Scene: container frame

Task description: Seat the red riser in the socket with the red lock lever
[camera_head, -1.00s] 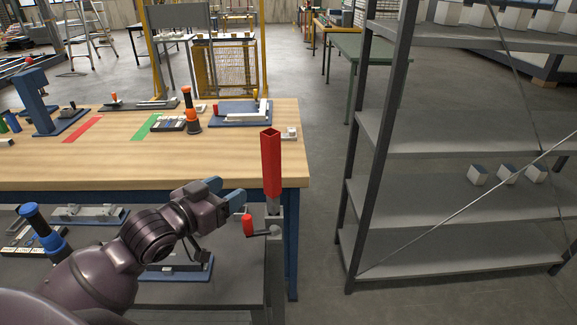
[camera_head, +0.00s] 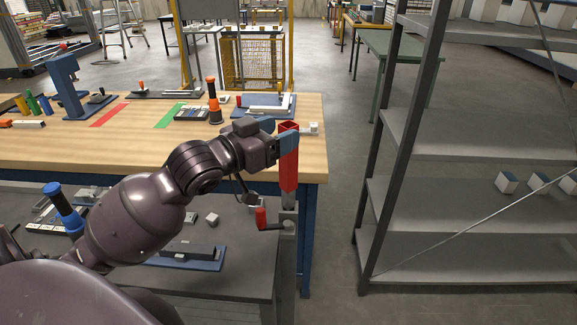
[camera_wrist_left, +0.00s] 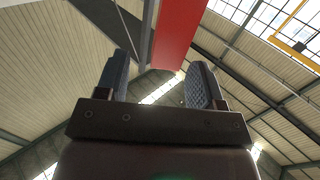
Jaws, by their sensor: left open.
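The red riser (camera_head: 288,172) is a square, hollow-topped tube standing upright at the table's right end. A grey section shows below its red part, above the grey socket post (camera_head: 289,232); I cannot tell how deep it sits. The red lock lever (camera_head: 261,217) sticks out to the left of the socket, its handle upright. My left gripper (camera_head: 286,144) is open at the riser's upper part, with a blue-grey finger overlapping it in the head view. In the left wrist view the riser (camera_wrist_left: 180,32) shows beyond the two parted fingers (camera_wrist_left: 160,72). My right gripper is out of view.
The wooden table (camera_head: 60,145) holds an orange-and-black tool (camera_head: 213,105), a blue fixture (camera_head: 265,107) and a blue press (camera_head: 68,85). A dark lower shelf (camera_head: 245,262) carries more fixtures. A grey rack (camera_head: 430,190) stands right, with open floor between.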

